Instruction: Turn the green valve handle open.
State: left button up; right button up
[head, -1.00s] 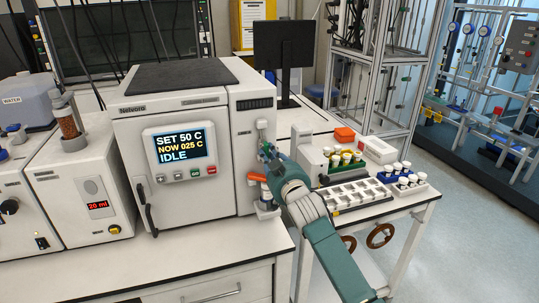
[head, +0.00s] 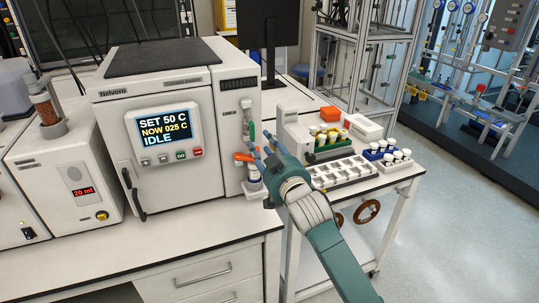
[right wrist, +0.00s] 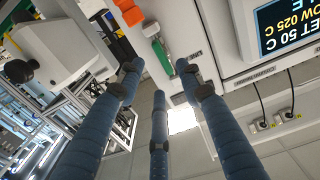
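The green valve handle (head: 251,131) is on the right side panel of the reactor cabinet and appears upright. In the right wrist view the green handle (right wrist: 161,56) shows just beyond the fingertips, between the outer fingers, apparently not gripped. An orange handle (head: 244,157) lies sideways below it in the head view; it also shows in the right wrist view (right wrist: 130,12). My right gripper (head: 259,150) has its blue fingers spread and empty, a little below and to the right of the green handle. My left gripper is out of view.
The reactor cabinet (head: 115,139) has a lit display reading IDLE. To the right, a white cart (head: 390,178) holds trays and capped vials close to my right arm. A pump box (head: 60,190) stands at the left. The floor at the right is clear.

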jog(key=v, duration=0.4)
jog(key=shift+s+d, duration=0.15)
jog(key=shift+s, duration=0.2)
jog(key=s+d+f+g+h, duration=0.1)
jog(key=s+d+f+g, duration=0.15)
jog(key=f, duration=1.25)
jog(key=s+d+f+g+h, duration=0.1)
jog(key=d+f+g+h, duration=0.15)
jog(key=f, duration=1.35)
jog(key=s+d+f+m+g+b, duration=0.1)
jog(key=s+d+f+g, duration=0.15)
jog(key=s+f, duration=0.6)
jog(key=s+d+f+g+b, duration=0.1)
jog(key=s+d+f, duration=0.3)
jog(key=f, duration=0.8)
jog(key=s+d+f+g+h, duration=0.1)
jog(key=s+d+f+g, duration=0.1)
jog(key=s+f, duration=0.75)
jog(key=s+d+f+g, duration=0.2)
jog(key=s+f, duration=0.4)
jog(key=s, duration=0.6)
jog(key=s+d+f+g, duration=0.2)
jog(key=s+f, duration=0.1)
jog(key=s, duration=0.9)
jog(key=s+d+f+g+h, duration=0.1)
jog(key=s+f, duration=0.3)
jog(key=s, duration=0.8)
jog(key=shift+s+d+f+g, duration=0.25)
jog(key=shift+d+g, duration=0.1)
jog(key=shift+d, duration=0.1)
